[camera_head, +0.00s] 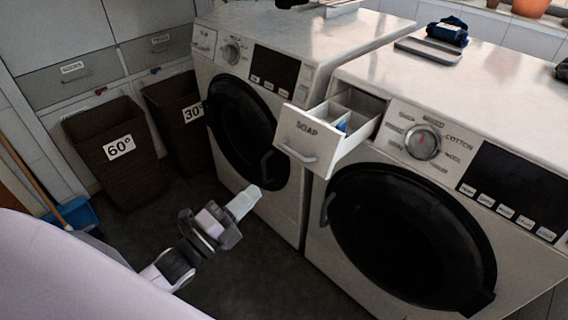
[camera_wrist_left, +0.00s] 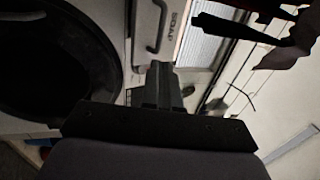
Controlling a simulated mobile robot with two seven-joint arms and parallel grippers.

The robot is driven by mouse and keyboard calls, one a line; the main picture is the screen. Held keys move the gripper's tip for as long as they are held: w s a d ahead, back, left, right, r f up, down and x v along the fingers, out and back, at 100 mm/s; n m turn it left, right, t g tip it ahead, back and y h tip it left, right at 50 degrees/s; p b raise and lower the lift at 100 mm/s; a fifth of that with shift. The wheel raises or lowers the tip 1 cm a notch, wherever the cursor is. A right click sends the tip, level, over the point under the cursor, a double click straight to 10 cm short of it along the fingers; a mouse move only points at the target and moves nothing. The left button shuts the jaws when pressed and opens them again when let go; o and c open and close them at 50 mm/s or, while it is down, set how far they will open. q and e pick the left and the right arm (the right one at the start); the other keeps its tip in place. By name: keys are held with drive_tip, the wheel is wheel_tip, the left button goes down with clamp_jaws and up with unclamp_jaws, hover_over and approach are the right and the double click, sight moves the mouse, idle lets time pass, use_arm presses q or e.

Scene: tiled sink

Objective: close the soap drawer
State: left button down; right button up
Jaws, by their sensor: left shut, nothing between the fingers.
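The soap drawer (camera_head: 309,142) is pulled out from the upper left of the right washing machine (camera_head: 450,115). Its white front bears the word SOAP and a grey handle, and its inside is split into compartments with something blue in it. My left gripper (camera_head: 243,202) is shut and empty, in front of the left machine, lower and to the left of the drawer front, apart from it. In the left wrist view, the fingers (camera_wrist_left: 160,82) point toward a surface marked SOAP with a handle (camera_wrist_left: 158,28). My right gripper is not in view.
The left washing machine (camera_head: 270,95) stands beside the right one, both with dark round doors. Brown baskets marked 60° (camera_head: 118,150) and 30° (camera_head: 180,115) stand on the left. A dark blue folded cloth (camera_head: 447,32) lies on the right machine. Dark floor lies below my gripper.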

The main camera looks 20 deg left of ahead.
use_arm(q)
drive_tip(key=p+x, duration=0.1)
drive_tip(key=x, duration=0.9)
drive_tip(key=shift+w, duration=0.25)
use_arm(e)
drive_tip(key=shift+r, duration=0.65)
use_arm(q)
drive_tip(key=shift+d, duration=0.15)
